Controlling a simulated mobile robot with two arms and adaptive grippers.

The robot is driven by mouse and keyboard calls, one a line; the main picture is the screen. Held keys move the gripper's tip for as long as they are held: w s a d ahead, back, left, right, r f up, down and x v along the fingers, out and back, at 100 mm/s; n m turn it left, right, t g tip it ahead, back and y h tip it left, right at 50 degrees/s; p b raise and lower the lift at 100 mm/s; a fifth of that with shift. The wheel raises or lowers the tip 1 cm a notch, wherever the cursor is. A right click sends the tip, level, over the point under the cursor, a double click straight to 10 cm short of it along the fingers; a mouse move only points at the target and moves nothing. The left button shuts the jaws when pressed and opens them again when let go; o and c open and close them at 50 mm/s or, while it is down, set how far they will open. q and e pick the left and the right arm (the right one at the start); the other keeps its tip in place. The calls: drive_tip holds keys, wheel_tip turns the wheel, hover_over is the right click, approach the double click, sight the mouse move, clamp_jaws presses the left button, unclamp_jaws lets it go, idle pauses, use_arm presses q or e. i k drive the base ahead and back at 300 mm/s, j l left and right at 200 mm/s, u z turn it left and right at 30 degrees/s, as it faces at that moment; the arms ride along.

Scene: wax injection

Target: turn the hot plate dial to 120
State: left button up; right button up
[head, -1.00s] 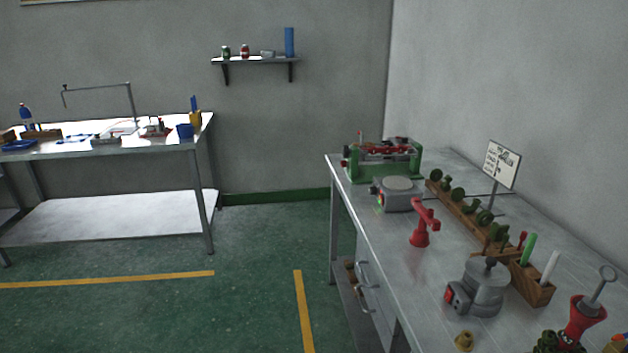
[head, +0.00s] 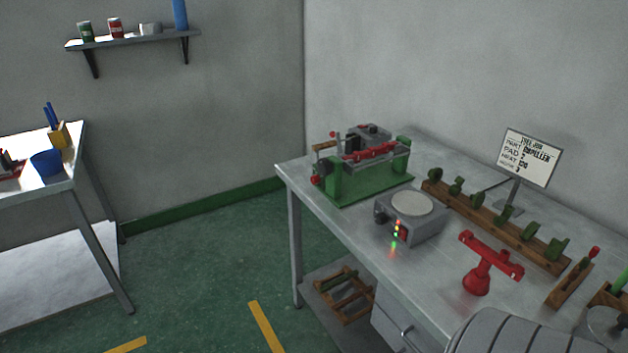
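The hot plate (head: 418,228) is a small grey box with a round pale top, standing near the left front edge of the metal bench. A dark dial (head: 381,213) sticks out at its left front side; its setting is too small to read. Small green and red lights (head: 398,230) show on its front. A sign (head: 529,159) behind it on a stand reads part, pad and heat lines, with the heat line seeming to read 120.
A green machine (head: 365,178) with red parts stands left of the hot plate. A red stand (head: 481,267) stands to its right, and a wooden rack (head: 497,228) runs behind. The metal bench (head: 350,229) is bare along its front edge. Open green floor lies left.

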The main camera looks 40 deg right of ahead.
sight(382, 218)
drive_tip(key=i+z, duration=0.35)
drive_tip(key=i+j+z, duration=0.75)
drive_tip(key=i, duration=0.15)
drive_tip(key=l, duration=0.1)
